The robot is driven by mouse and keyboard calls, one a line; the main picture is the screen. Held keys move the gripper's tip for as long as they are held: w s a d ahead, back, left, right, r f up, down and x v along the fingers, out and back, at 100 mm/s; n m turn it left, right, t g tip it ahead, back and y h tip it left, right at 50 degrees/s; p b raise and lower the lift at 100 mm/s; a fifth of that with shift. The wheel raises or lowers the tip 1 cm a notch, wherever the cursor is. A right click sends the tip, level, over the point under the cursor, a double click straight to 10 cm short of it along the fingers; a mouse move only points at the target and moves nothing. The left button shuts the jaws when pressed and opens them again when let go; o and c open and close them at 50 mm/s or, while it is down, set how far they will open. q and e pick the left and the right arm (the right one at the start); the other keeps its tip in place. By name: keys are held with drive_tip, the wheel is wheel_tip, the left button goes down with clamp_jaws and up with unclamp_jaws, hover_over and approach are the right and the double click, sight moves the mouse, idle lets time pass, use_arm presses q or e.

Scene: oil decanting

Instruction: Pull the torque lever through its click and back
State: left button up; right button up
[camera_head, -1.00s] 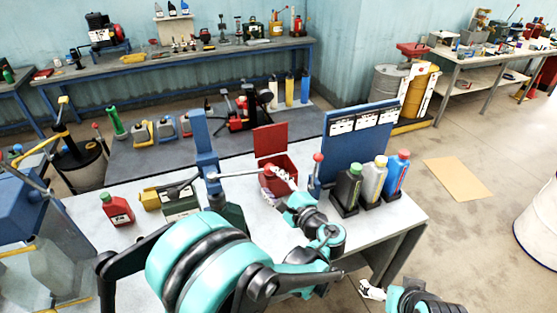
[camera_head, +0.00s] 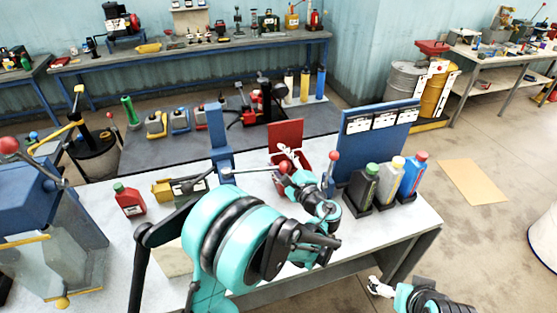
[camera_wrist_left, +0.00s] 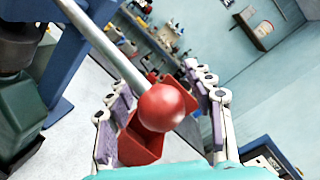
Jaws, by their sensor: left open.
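The torque lever is a silver rod (camera_head: 250,170) ending in a red ball (camera_head: 285,166), fixed to a blue post (camera_head: 221,145) on the grey-white bench. In the left wrist view the red ball (camera_wrist_left: 162,107) shows large between the two fingers of my open left gripper (camera_wrist_left: 160,125), with the rod (camera_wrist_left: 105,50) coming from upper left. I cannot tell whether the fingers touch the ball. In the head view my left gripper (camera_head: 289,157) is at the lever's ball end. My right gripper (camera_head: 379,287) is low at the bottom right, away from the lever; its fingers are small.
A red open bin (camera_head: 287,133) is just behind my left gripper. A second red-knobbed lever (camera_head: 334,156), a blue panel (camera_head: 378,138) and several bottles (camera_head: 388,183) stand to the right. A red can (camera_head: 130,199) is at left. The bench front right is bare.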

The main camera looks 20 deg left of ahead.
use_arm(q)
drive_tip(key=shift+d, duration=0.1)
clamp_jaws()
idle(0.4)
